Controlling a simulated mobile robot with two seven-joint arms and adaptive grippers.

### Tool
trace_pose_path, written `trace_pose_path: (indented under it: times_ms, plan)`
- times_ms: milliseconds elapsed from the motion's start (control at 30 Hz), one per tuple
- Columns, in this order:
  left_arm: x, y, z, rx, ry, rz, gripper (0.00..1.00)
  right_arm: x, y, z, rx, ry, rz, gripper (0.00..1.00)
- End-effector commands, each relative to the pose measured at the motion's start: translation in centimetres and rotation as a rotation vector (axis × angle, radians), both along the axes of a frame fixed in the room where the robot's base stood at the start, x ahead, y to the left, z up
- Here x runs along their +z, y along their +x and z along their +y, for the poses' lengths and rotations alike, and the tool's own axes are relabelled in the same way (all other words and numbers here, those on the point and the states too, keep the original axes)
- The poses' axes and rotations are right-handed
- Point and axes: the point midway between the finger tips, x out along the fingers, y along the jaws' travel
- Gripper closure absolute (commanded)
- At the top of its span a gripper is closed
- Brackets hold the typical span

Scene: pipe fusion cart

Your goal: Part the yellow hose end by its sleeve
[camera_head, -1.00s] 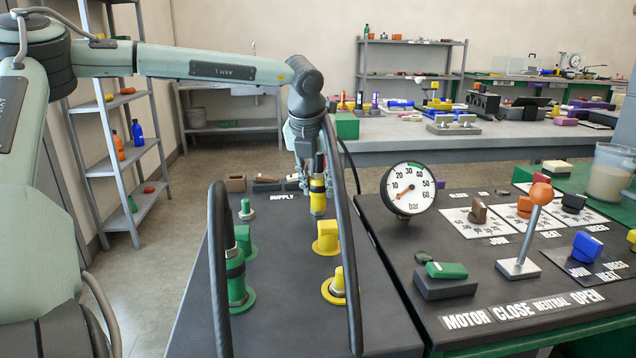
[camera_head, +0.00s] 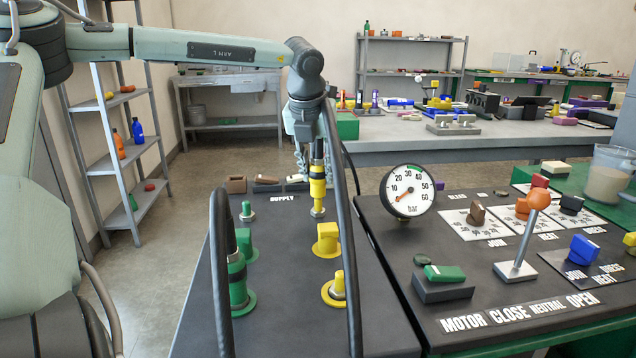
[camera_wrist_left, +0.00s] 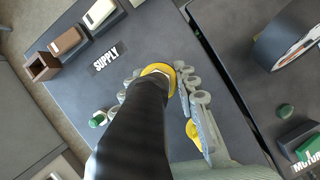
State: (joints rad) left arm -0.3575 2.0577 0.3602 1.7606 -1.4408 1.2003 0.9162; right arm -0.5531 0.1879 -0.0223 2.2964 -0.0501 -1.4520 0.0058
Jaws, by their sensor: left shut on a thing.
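The yellow hose end (camera_head: 318,186), on a black hose, is upright near the back of the dark cart top, above a small yellow-and-metal fitting (camera_head: 318,212). A pale band shows at its lower end; I cannot tell whether the two still touch. My left gripper (camera_head: 316,168) comes down from above and is shut on the hose end. In the left wrist view its fingers (camera_wrist_left: 160,84) lie either side of the black hose, with a yellow ring (camera_wrist_left: 158,70) beyond; the hose hides the grip. My right gripper is not in view.
A green hose end (camera_head: 238,280) sits on a green fitting, its black hose arching up in front. A yellow block-shaped fitting (camera_head: 326,238) and a yellow plug (camera_head: 338,287) stand nearer. A pressure gauge (camera_head: 408,192) and lever panel are at the right.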

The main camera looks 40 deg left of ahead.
Motion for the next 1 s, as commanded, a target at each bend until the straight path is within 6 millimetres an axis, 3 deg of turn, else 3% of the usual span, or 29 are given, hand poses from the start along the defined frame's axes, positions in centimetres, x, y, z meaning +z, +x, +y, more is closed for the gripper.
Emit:
trace_pose_path:
  times_ms: [500,1000]
  plan:
    - [2.3,0.0,0.0,0.000,0.001,-0.002,1.00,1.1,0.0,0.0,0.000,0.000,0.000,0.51]
    - [3.1,0.1,0.0,0.000,0.001,-0.003,1.00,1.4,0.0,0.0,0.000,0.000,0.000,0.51]
